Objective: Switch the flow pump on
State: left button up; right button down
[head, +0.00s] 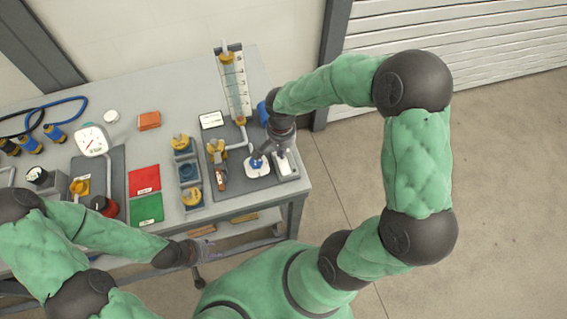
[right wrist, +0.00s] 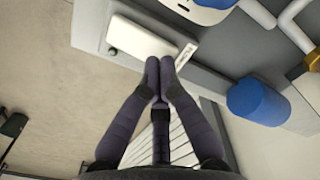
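The pump (head: 257,166), white with a blue top, sits at the right of the grey skid plate; its edge shows at the top of the right wrist view (right wrist: 205,4). Beside it is a white switch box (head: 287,168), also in the right wrist view (right wrist: 140,40), with a small printed label (right wrist: 186,57) at its end. My right gripper (right wrist: 160,64) has its fingertips together, with nothing seen between them, just by the box's edge and label; contact cannot be told. In the head view it (head: 283,152) partly covers the box. My left gripper (head: 194,252) hangs at the bench's front; its fingers are unclear.
A clear flow tube (head: 234,85) stands behind the pump. A blue cylinder (right wrist: 258,100) lies close to my right gripper. Yellow valves (head: 216,150), red (head: 144,180) and green (head: 146,209) mats and a gauge (head: 92,140) are further left. Open floor lies right of the bench.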

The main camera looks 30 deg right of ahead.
jog(key=shift+f+b, duration=0.7)
jog(key=shift+f, duration=0.15)
dwell(0.5)
jog(key=shift+r+p, duration=2.35)
jog(key=shift+r, duration=1.25)
jog(key=shift+s+f, duration=0.1)
